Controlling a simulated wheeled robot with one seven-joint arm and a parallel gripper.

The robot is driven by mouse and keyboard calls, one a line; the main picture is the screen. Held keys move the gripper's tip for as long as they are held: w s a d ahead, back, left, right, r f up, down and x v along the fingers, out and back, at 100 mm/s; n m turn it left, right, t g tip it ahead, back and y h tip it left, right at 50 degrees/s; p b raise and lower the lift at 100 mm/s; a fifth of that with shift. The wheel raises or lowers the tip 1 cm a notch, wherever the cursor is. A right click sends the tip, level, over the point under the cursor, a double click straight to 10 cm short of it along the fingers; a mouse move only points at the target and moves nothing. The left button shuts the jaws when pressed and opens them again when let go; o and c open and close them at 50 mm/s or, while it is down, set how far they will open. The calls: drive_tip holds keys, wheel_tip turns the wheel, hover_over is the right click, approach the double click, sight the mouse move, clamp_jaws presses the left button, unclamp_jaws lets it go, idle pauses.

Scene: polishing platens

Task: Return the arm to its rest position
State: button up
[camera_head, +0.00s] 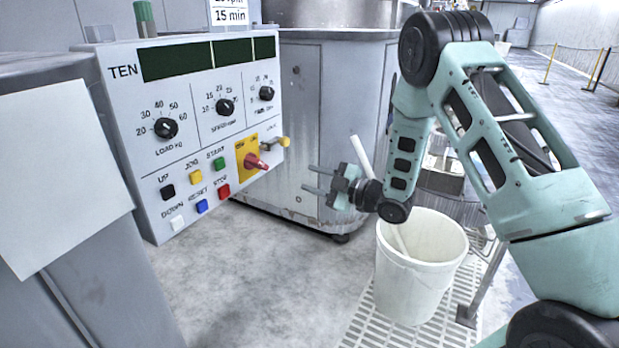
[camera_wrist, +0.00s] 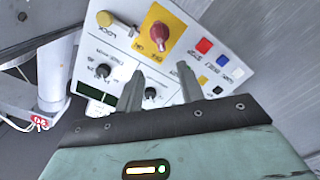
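My arm (camera_head: 545,190) reaches in from the right in the head view, bent at the elbow. My gripper (camera_head: 312,179) points left toward the control panel (camera_head: 190,75), apart from it. Its two fingers are spread with nothing between them. In the wrist view the gripper's fingers (camera_wrist: 158,85) are also apart and empty. Beyond them the panel (camera_wrist: 205,75) shows upside down, with its knobs, colored buttons and red switch (camera_wrist: 160,33).
A white bucket (camera_head: 420,285) with a pale stick in it stands on a floor grate below my gripper. A grey machine cabinet (camera_head: 290,110) stands behind. A grey cabinet with a white sheet (camera_head: 55,170) is at left. Floor between them is clear.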

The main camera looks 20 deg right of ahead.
drive_tip(key=s+a+r+m+g+h, duration=0.2)
drive_tip(key=a+m+g+h, duration=0.15)
drive_tip(key=a, duration=0.55)
drive_tip(key=s+a+r+m+g+h, duration=0.1)
drive_tip(key=s+a+m+g+h, duration=0.2)
drive_tip(key=s+a, duration=0.45)
drive_tip(key=s+r+m+g+h, duration=0.3)
drive_tip(key=s+g, duration=0.5)
drive_tip(key=s, duration=2.2)
wheel_tip(320, 180, up, 34)
drive_tip(key=p, duration=3.4)
drive_tip(key=shift+f+n, duration=0.25)
drive_tip(key=shift+n, duration=0.1)
drive_tip(key=shift+w+d+h, duration=0.1)
drive_tip(key=shift+h, duration=0.15)
